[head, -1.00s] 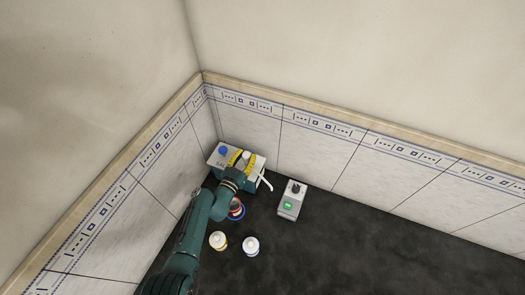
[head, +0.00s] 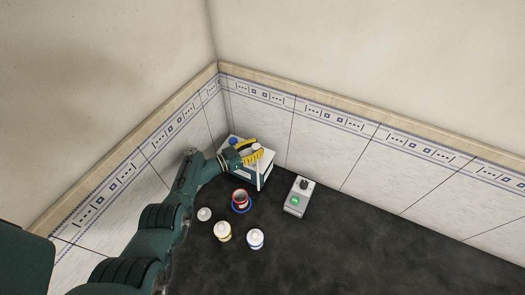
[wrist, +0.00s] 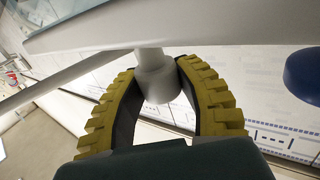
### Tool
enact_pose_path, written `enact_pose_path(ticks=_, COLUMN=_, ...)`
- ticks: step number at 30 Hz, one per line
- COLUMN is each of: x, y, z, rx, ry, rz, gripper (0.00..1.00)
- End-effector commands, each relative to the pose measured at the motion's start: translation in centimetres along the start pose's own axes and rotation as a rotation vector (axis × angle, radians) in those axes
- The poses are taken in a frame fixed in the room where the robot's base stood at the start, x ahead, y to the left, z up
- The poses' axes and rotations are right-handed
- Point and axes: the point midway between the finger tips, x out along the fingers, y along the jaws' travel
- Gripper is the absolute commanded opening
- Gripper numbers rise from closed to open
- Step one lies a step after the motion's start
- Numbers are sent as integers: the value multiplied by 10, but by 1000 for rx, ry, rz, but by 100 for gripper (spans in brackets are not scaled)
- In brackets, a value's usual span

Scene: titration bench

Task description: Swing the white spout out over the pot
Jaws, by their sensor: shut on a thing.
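The white spout (head: 259,176) reaches forward from the white box (head: 263,163) in the corner. Its free end is to the right of the pot (head: 241,206), which has a red rim and a blue ring at its foot; in the head view the end is apart from the pot. My gripper (head: 256,154), with yellow ribbed fingers, is at the top of the box. In the wrist view my gripper (wrist: 160,90) is shut on a pale round knob (wrist: 155,78) on a short post, and the spout (wrist: 60,80) runs off to the left.
A blue knob (head: 233,141) sits on the box's left. A grey device with a green display (head: 296,199) stands to the right. A yellow-banded jar (head: 222,232), a blue-banded jar (head: 256,239) and a small grey-white item (head: 204,214) stand in front. The dark bench is clear at right.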

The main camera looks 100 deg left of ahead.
Motion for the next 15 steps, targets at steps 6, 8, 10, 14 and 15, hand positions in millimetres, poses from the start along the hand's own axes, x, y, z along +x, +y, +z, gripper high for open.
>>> enact_pose_path(ticks=6, x=-1, y=0, z=0, rx=0, ry=-1, rz=2, gripper=0)
enact_pose_path(ticks=8, x=-1, y=0, z=0, rx=0, ry=-1, rz=2, gripper=0)
enact_pose_path(ticks=10, x=-1, y=0, z=0, rx=0, ry=0, rz=2, gripper=0)
enact_pose_path(ticks=14, x=-1, y=0, z=0, rx=0, ry=0, rz=2, gripper=53)
enact_pose_path(ticks=15, x=-1, y=0, z=0, rx=0, ry=0, rz=1, gripper=61)
